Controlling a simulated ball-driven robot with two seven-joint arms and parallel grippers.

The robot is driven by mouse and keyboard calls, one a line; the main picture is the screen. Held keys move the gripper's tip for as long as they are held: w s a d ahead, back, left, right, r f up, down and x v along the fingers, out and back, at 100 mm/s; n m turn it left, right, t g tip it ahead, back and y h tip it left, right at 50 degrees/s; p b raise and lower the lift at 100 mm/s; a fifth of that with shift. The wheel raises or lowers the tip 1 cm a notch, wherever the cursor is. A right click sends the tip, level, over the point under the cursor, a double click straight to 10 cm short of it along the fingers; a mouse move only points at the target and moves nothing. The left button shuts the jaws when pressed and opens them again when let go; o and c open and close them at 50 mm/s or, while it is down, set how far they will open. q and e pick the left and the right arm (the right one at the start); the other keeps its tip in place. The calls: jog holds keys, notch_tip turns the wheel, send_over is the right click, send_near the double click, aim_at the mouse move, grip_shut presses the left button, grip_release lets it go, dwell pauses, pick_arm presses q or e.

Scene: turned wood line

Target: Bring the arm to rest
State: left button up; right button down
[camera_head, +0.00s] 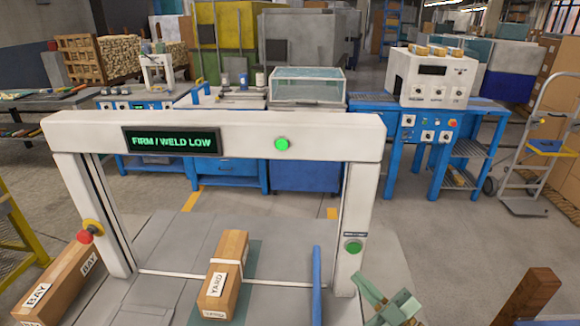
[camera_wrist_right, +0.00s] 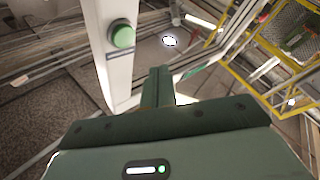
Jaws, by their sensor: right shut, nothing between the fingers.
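My right gripper (camera_head: 376,290) is at the lower right of the head view, just right of the white frame's right post. It is shut and empty. In the right wrist view its closed fingers (camera_wrist_right: 158,86) point up beside the white post with a green button (camera_wrist_right: 122,36). The same green button (camera_head: 354,247) shows on the post in the head view, above and left of the gripper, with a visible gap. My left gripper is not in view.
A white frame (camera_head: 250,135) with a "FIRM / WELD LOW" display (camera_head: 171,141) stands over a strapped box marked "YARD" (camera_head: 222,277). A blue bar (camera_head: 317,285) stands between box and right post. A box marked "BAY" (camera_head: 55,285) lies at left.

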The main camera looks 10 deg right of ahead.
jog(key=s+d+f+m+g+h, duration=0.2)
jog(key=s+d+f+g+h, duration=0.1)
jog(key=s+g+h, duration=0.5)
jog(key=s+d+f+m+g+h, duration=0.2)
jog(key=s+d+f+g+h, duration=0.15)
jog(key=s+h, duration=0.45)
jog(key=s+a+f+g+y, duration=0.1)
jog(key=s+a+f+y, duration=0.15)
jog(key=f, duration=0.65)
jog(key=s+a+f+g+y, duration=0.1)
jog(key=s+f+g, duration=0.15)
jog(key=f, duration=0.75)
jog(key=s+a+f+y, duration=0.1)
jog(key=s+f, duration=0.3)
jog(key=f, duration=0.5)
jog(key=s+f+m+g, duration=0.1)
jog(key=s+f, duration=0.5)
jog(key=s, duration=0.3)
jog(key=s+f+m+g+y, duration=0.1)
jog(key=s+f+m+g, duration=0.1)
jog(key=s+f, duration=0.4)
jog(key=s, duration=0.2)
jog(key=shift+s+f, duration=0.2)
jog(key=shift+s, duration=0.2)
